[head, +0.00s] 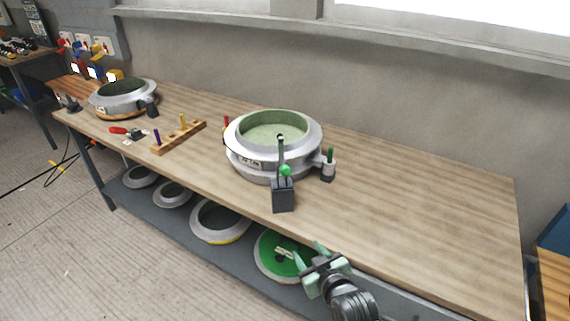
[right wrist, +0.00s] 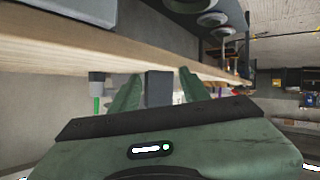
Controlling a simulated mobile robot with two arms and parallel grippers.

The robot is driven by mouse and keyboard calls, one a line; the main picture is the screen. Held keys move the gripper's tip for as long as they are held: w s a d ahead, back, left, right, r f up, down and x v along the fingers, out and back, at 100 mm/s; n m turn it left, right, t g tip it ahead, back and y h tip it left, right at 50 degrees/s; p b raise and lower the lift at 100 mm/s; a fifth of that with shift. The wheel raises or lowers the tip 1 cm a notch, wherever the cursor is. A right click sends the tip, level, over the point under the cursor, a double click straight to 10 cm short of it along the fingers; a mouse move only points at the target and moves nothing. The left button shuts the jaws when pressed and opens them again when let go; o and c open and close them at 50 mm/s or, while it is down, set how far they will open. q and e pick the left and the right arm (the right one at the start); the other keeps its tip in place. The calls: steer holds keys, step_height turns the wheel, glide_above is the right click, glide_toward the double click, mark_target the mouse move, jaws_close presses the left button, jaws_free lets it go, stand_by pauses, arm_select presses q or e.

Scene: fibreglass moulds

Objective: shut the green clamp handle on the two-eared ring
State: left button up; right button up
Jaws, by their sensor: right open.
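The two-eared ring (head: 240,152) is a pale grey round mould with a green inside, in the middle of the bench. At its near side a dark clamp block (head: 283,196) carries an upright dark lever (head: 281,150) and a green ball (head: 285,171). A second green handle (head: 330,154) stands upright on a grey post at the ring's right; it also shows in the right wrist view (right wrist: 97,105). My right gripper (head: 308,254) is open and empty, low at the bench's front edge, apart from the clamp. In the wrist view the block (right wrist: 159,88) appears between its fingers (right wrist: 158,88). My left gripper is out of view.
A red handle (head: 226,122) stands at the ring's left. A wooden peg rack (head: 178,138) and another ring mould (head: 122,97) are further left. Round moulds lie on the lower shelf (head: 150,203). The bench's right side (head: 430,200) is clear.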

mark_target(287, 173)
steer(key=w+a+r+n+t+y, duration=0.1)
steer(key=w+r+t, duration=0.15)
steer(key=r, duration=0.55)
steer(key=w+a+r+t, duration=0.2)
steer(key=w+r, duration=0.2)
steer(key=r, duration=0.5)
steer(key=shift+n, duration=0.3)
steer(key=p+x, duration=0.1)
steer(key=x, duration=0.5)
steer(key=shift+w+r, duration=0.1)
steer(key=shift+w+a, duration=0.15)
steer(key=shift+w, duration=0.25)
steer(key=shift+c, duration=0.4)
jaws_close()
steer(key=shift+p, duration=0.3)
